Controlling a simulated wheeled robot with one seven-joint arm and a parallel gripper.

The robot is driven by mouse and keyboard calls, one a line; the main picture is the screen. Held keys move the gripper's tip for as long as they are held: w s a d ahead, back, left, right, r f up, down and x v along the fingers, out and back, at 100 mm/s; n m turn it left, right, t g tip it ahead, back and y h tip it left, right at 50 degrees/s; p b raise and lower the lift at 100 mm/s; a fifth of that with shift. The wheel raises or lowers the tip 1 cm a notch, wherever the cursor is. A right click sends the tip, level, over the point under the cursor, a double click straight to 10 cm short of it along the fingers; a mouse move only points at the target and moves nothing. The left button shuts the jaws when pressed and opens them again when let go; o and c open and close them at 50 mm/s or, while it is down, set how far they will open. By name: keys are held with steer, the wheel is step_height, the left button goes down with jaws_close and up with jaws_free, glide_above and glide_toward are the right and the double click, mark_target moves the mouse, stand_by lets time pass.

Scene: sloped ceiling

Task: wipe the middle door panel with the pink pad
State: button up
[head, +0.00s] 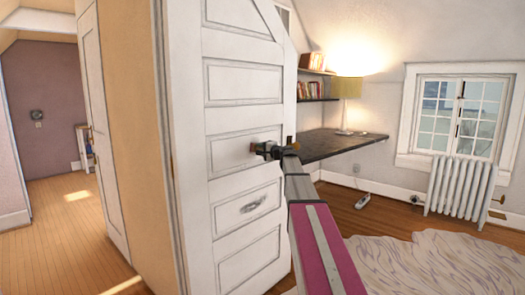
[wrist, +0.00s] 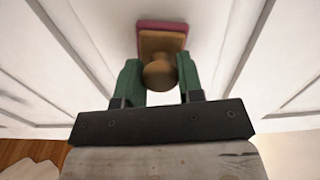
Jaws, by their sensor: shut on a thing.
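The white panelled door (head: 191,150) stands in the centre of the head view, with several recessed panels stacked one above another. My gripper (head: 266,149) is in front of the door's right part, near the right end of a middle panel (head: 232,143). A grey smudge (head: 253,204) shows on the panel just below. In the wrist view my gripper's green fingers (wrist: 160,82) are shut on the round wooden knob of the pink pad (wrist: 162,25). The pad faces the white door surface; I cannot tell whether it touches. In the head view the pad is not clearly visible.
A dark desk (head: 335,146) with a lamp (head: 346,92) stands behind the door to the right. A white radiator (head: 459,186) is below the window (head: 462,113). A pale rug (head: 425,265) covers the floor at lower right. A hallway opens at left.

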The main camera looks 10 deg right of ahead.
steer(key=shift+s+a, duration=1)
steer(key=shift+a, duration=0.5)
steer(key=shift+s+a, duration=0.95)
steer(key=shift+a, duration=0.6)
steer(key=shift+s+a, duration=1)
steer(key=shift+a, duration=0.5)
steer(key=shift+s, duration=0.1)
steer(key=shift+v, duration=2.9)
steer(key=shift+d, duration=0.1)
steer(key=v, duration=0.3)
